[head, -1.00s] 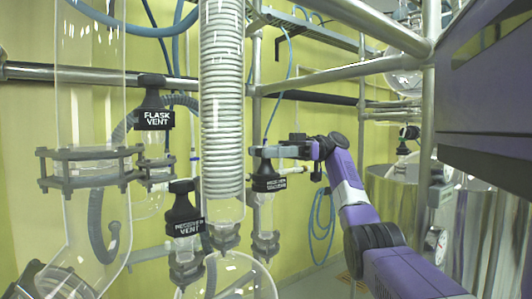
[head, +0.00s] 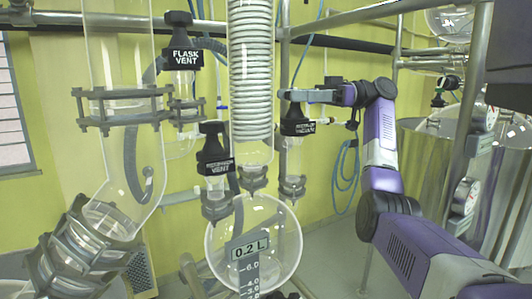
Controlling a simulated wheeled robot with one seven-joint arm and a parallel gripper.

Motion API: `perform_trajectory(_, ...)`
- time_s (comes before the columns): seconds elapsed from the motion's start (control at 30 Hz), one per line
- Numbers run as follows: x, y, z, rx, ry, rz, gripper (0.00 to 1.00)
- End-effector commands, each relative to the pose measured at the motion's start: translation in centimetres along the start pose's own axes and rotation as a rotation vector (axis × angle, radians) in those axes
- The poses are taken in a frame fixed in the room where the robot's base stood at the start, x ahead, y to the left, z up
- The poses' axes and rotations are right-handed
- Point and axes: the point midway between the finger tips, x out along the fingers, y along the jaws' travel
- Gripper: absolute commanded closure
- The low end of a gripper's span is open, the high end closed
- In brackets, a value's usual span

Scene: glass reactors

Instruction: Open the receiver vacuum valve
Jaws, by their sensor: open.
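The receiver vacuum valve (head: 295,124) is a black knob with a white label on a clear glass stem, right of the coiled condenser in the head view. My gripper (head: 290,96) reaches in from the right at the top of this knob. Its fingers are open and lie around or just beside the knob's upper part; I cannot tell whether they touch it. The label is small and partly blurred. Below hangs the round glass receiver (head: 278,243) with a 0.2 L tag.
The black receiver vent knob (head: 215,155) and flask vent knob (head: 184,50) stand left of the coiled condenser (head: 250,80). Metal frame pipes (head: 475,110) rise at the right, close to my arm. Steel vessels stand behind them.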

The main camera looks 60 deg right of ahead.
Motion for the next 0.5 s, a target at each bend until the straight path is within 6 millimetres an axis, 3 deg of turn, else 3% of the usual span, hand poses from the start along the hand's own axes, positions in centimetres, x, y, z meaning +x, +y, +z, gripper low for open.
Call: perform_trajectory(0.5, 0.04, -0.06, 0.09, -0.002, -0.001, 0.333, 0.33)
